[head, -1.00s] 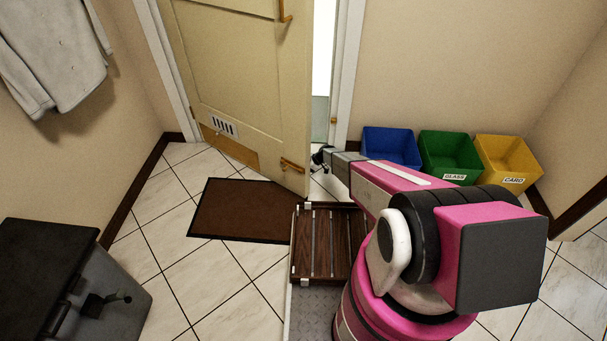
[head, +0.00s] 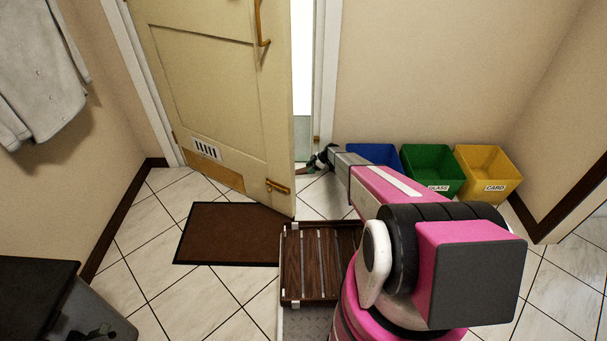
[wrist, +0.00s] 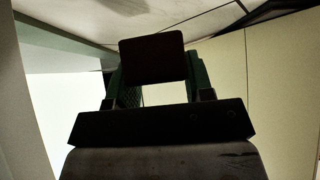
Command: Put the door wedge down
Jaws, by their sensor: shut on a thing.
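The door wedge is a dark brown block (wrist: 153,58) in the wrist view, between the green fingers of my gripper (wrist: 158,80). My gripper is shut on it. In the head view my gripper (head: 316,162) is beside the free edge of the cream door (head: 225,100), low in front of the narrow opening. A small reddish-brown bit of the wedge (head: 304,171) seems to show at its tip. The door stands partly open. Whether the wedge touches the floor or the door cannot be told.
Blue (head: 374,154), green (head: 432,170) and yellow (head: 488,172) bins stand along the wall, right of my gripper. A brown mat (head: 228,234) lies before the door. Tiled floor is clear left of the mat. A dark-topped box (head: 35,290) is at lower left.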

